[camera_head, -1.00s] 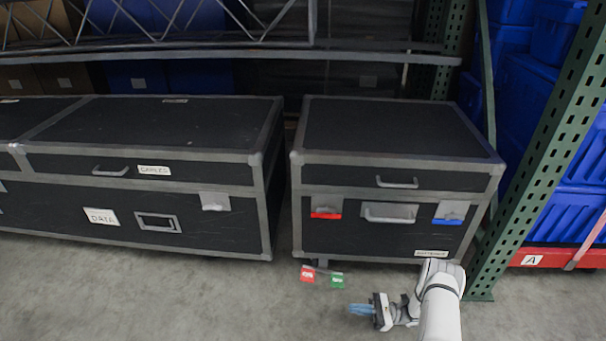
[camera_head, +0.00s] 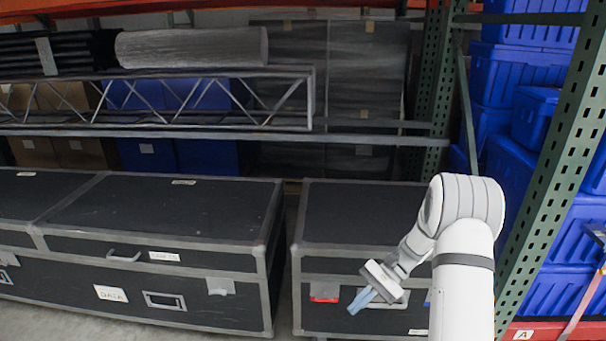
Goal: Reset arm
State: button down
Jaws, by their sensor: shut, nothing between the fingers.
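My gripper (camera_head: 361,301) is at the lower right of the head view, in front of the right-hand black case (camera_head: 345,215). Its blue fingers point down and left and are shut with nothing between them. My white arm rises from the bottom edge and bends at a grey elbow, then reaches down and left to the gripper. The arm hides part of the case's front and right side, including most of the blue latch (camera_head: 428,297). The red latch (camera_head: 325,292) shows just left of the gripper.
A long black case (camera_head: 160,215) stands at the left. A shelf beam (camera_head: 220,138) with a metal truss (camera_head: 190,115) crosses behind. A green rack post (camera_head: 555,165) stands close to the right of my arm, with blue totes (camera_head: 525,50) beyond. Bare floor (camera_head: 60,325) shows at lower left.

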jog(key=s+r+n+t+h+p, duration=0.2)
jog(key=s+r+p, duration=0.4)
jog(key=r, duration=0.7)
jog(key=s+d+r+n+t+h+p, duration=0.1)
jog(key=s+r+n+t+h+p, duration=0.2)
jog(key=r, duration=1)
jog(key=s+r+n+t+h+p, duration=0.3)
jog(key=s+r+h+p, duration=0.2)
jog(key=s+r+p, duration=0.6)
notch_tip(320, 180, up, 2)
jog(key=shift+s+d+r, duration=0.15)
jog(key=shift+s+r, duration=0.05)
jog(key=shift+s, duration=0.25)
